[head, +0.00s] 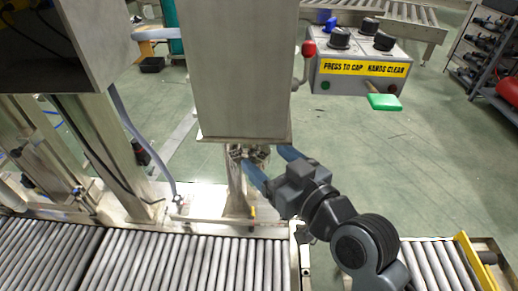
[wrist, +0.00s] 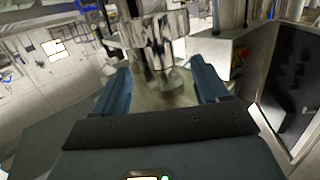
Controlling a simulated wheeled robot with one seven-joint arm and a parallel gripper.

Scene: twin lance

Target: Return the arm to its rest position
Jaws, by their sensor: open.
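My gripper (head: 265,157) is at the end of my dark grey arm in the head view. Its two blue fingers are spread and point up and left at the metal fitting (head: 248,152) under the tall steel housing (head: 240,70). In the wrist view the fingers of my gripper (wrist: 160,70) stand apart with nothing held between them. A shiny round metal part (wrist: 150,32) is just beyond the fingertips there. I cannot tell whether a finger touches it.
A control box (head: 358,68) with a yellow label, black knobs, a red-ball lever (head: 308,48) and a green paddle (head: 384,102) is at upper right. A roller conveyor (head: 170,262) runs along the front. Open green floor (head: 440,165) lies at right.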

